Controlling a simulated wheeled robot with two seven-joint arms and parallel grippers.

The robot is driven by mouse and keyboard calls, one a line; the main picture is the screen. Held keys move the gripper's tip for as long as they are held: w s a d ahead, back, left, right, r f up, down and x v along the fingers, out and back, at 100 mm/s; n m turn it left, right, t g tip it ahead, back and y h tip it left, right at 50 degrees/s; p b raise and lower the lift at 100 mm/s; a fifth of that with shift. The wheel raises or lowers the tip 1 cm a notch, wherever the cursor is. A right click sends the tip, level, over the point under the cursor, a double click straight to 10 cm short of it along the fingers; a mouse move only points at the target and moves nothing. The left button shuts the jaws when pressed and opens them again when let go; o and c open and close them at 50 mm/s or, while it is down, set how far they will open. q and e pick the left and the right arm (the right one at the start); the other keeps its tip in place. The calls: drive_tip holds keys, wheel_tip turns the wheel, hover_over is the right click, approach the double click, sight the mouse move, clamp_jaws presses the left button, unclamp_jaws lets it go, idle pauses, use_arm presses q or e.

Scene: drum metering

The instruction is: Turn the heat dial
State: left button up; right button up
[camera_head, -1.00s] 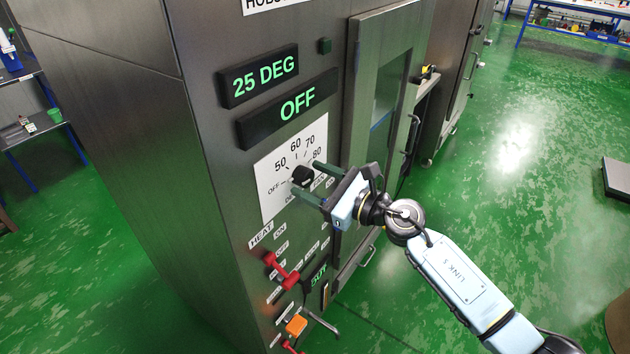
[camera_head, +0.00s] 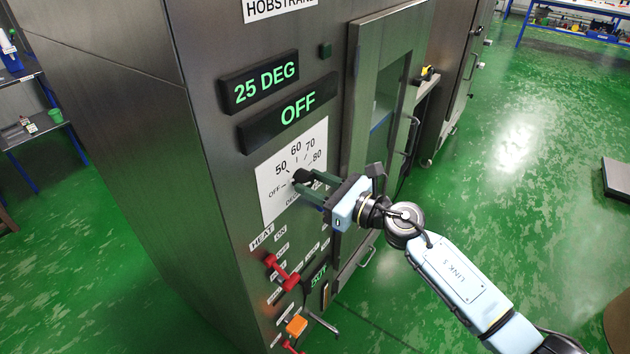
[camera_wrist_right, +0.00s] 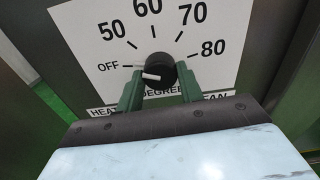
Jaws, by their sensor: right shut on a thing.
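The heat dial is a black knob (camera_wrist_right: 160,70) with a white pointer line, on a white scale plate (camera_wrist_right: 95,18) marked OFF, 50, 60, 70 and 80. In the right wrist view the pointer is turned to the left, near OFF. My right gripper (camera_wrist_right: 160,82) has its two green fingers on either side of the knob and is shut on it. In the head view the gripper (camera_head: 302,182) reaches the dial (camera_head: 301,177) from the right. A display (camera_head: 266,84) reads 25 DEG and another (camera_head: 297,110) reads OFF. My left gripper does not show.
Below the dial are a red lever (camera_head: 283,273), labels and an orange button (camera_head: 296,326). A cabinet door with a glass window (camera_head: 385,95) and a handle stands right of the panel. The green floor (camera_head: 520,200) to the right is largely clear.

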drive_tip(key=m+p, duration=0.2)
drive_tip(key=m, duration=0.2)
drive_tip(key=shift+m, duration=0.3)
drive_tip(key=m+p, duration=0.1)
drive_tip(key=m, duration=0.2)
drive_tip(key=shift+m+p, duration=0.35)
drive_tip(key=shift+m, duration=0.05)
drive_tip(key=m+p, duration=0.3)
drive_tip(key=m, duration=0.4)
drive_tip(key=m+p, duration=0.2)
drive_tip(key=m, duration=0.1)
drive_tip(key=shift+m, duration=0.4)
drive_tip(key=m+p, duration=0.1)
drive_tip(key=m, duration=0.2)
drive_tip(key=shift+m, duration=0.3)
drive_tip(key=m+p, duration=0.1)
drive_tip(key=m, duration=0.2)
drive_tip(key=shift+f+m+p, duration=0.1)
drive_tip(key=shift+m+p, duration=0.4)
drive_tip(key=shift+m, duration=1.3)
